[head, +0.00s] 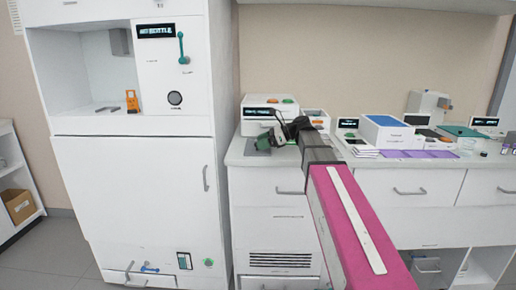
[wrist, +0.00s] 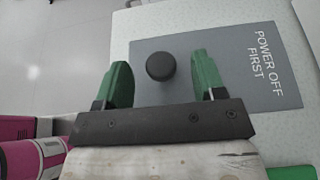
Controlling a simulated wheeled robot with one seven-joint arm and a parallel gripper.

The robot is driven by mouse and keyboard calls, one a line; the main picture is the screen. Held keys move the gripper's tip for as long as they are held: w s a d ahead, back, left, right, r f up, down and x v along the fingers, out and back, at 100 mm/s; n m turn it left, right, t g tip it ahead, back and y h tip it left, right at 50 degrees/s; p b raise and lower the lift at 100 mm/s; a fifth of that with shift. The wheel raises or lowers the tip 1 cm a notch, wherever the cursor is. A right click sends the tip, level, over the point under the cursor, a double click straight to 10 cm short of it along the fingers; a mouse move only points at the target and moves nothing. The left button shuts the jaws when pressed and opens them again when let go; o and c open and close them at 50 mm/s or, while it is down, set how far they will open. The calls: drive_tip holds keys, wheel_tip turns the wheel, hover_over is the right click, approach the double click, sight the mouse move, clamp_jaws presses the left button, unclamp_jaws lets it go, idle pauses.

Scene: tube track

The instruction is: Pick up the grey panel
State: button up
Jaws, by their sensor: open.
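The grey panel (wrist: 222,73) lies flat on a pale speckled counter in the wrist view, with white lettering "POWER OFF FIRST" at its right end. A round black knob (wrist: 160,66) stands up from its left part. My gripper (wrist: 160,80) is open, with one green finger on each side of the knob and a gap on both sides. It holds nothing. In the head view my gripper (head: 268,140) is over the left end of the counter. The panel cannot be made out there, behind my gripper and arm.
The counter (head: 240,158) carries a white device (head: 268,112) behind my gripper. A tall white cabinet (head: 130,195) rises at the left. Floor (wrist: 50,60) shows past the counter edge.

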drive_tip(key=shift+a+f, duration=0.1)
drive_tip(key=shift+a, duration=0.15)
drive_tip(key=c, duration=1.2)
drive_tip(key=shift+o, duration=0.2)
